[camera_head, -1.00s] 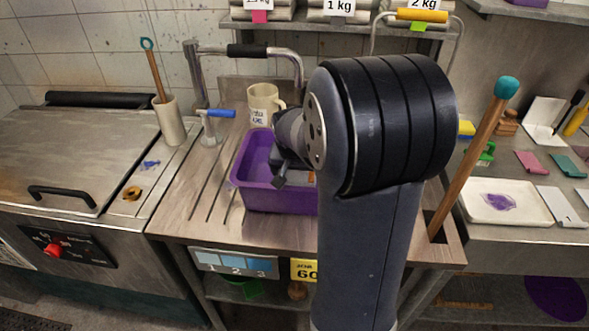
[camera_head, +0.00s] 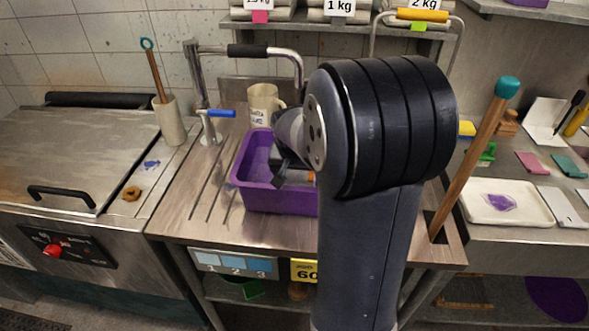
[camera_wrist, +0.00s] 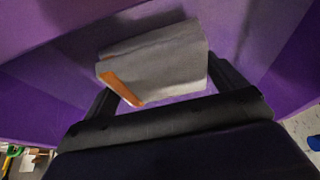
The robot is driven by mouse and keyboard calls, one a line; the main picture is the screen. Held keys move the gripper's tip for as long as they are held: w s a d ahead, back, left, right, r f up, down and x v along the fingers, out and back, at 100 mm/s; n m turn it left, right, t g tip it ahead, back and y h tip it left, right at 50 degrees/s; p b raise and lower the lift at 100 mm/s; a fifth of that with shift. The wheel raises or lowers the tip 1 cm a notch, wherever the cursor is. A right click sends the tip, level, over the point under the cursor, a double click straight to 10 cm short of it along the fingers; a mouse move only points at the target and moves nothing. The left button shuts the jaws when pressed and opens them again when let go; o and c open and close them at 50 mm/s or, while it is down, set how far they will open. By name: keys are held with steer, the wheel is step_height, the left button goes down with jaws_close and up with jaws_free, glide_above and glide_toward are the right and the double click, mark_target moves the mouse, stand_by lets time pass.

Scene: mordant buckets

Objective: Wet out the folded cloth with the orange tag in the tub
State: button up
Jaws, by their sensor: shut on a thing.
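The purple tub (camera_head: 262,197) stands on the steel draining board, partly hidden behind my arm. My gripper (camera_head: 283,172) is down at the tub, with its fingers mostly hidden by the arm in the head view. In the wrist view, my gripper (camera_wrist: 165,95) is shut on the folded grey cloth (camera_wrist: 160,58), one finger at each side. The orange tag (camera_wrist: 122,89) lies slanted along the cloth's near left edge. Purple tub walls (camera_wrist: 50,75) surround the cloth. I cannot tell how deep the cloth sits or whether it is wet.
A lettered mug (camera_head: 263,103) and a tap with a blue lever (camera_head: 220,113) stand behind the tub. A teal-topped wooden stick (camera_head: 472,160) leans at the right. A white tray (camera_head: 510,214) lies on the right bench. The ribbed board (camera_head: 195,190) left of the tub is clear.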

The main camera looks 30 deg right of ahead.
steer(key=shift+s, duration=0.3)
steer(key=shift+w, duration=0.15)
steer(key=shift+w+a, duration=0.1)
steer(key=shift+w, duration=0.5)
steer(key=shift+w+r, duration=0.1)
steer(key=shift+w, duration=0.05)
steer(key=shift+r+p, duration=3.4)
steer(key=shift+r, duration=1.25)
step_height(320, 180, up, 5)
steer(key=p, duration=0.3)
steer(key=shift+p, duration=0.3)
